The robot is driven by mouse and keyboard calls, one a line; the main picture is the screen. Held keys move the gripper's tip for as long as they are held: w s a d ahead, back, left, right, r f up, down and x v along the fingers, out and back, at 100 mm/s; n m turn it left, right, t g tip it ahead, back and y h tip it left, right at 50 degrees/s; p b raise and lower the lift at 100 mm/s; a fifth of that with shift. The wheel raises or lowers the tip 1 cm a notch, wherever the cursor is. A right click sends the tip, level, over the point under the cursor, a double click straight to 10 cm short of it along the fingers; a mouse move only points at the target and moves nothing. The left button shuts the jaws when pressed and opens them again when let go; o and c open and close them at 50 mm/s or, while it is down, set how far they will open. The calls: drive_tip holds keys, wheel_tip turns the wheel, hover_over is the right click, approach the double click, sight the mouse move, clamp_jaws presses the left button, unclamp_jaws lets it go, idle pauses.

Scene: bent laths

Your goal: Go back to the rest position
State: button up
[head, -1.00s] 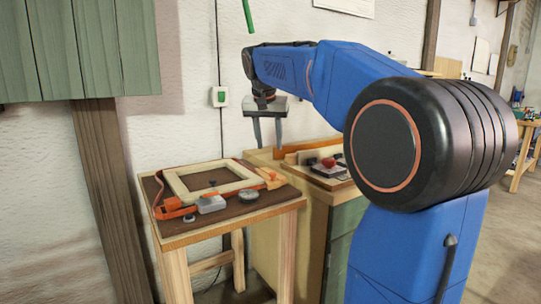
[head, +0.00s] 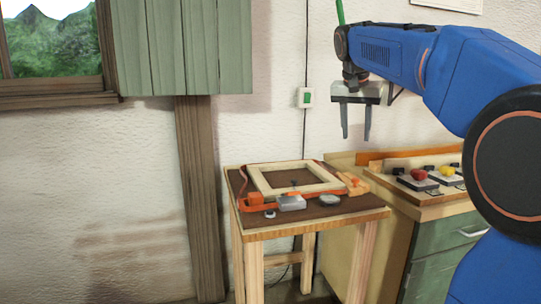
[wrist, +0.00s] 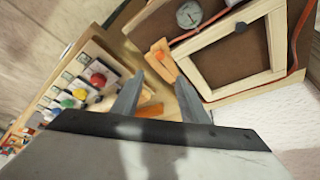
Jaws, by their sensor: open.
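My gripper (head: 357,122) hangs with its fingers pointing down, in front of the white wall. It is above and to the right of the small wooden table (head: 312,225). Its two fingers are apart with nothing between them. In the wrist view my gripper (wrist: 158,98) also shows open and empty. A pale wooden frame (head: 262,178) lies on the table's dark top with an orange strap (head: 262,206) around it. The frame also shows in the wrist view (wrist: 205,65).
A grey metal block (head: 292,203) and a round grey disc (head: 329,200) lie at the table's front. A cabinet (head: 440,234) to the right bears a panel with red (head: 418,174) and yellow (head: 447,170) knobs. A wooden post (head: 200,200) stands at left.

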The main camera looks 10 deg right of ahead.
drive_tip(key=s+a+f+n+y, duration=0.1)
drive_tip(key=s+a+f+n, duration=0.2)
drive_tip(key=s+f, duration=0.7)
drive_tip(key=s+a+f+n+t+y, duration=0.1)
drive_tip(key=s+a+f+n, duration=0.1)
drive_tip(key=s+a+f, duration=0.4)
drive_tip(key=s+a+f+n+y, duration=0.1)
drive_tip(key=s+a+f+n, duration=0.2)
drive_tip(key=s+f, duration=1.2)
wheel_tip(320, 180, down, 2)
drive_tip(key=shift+a+f+n, duration=0.15)
drive_tip(key=shift+a+n, duration=0.15)
drive_tip(key=shift+a, duration=0.5)
drive_tip(key=shift+s, duration=0.1)
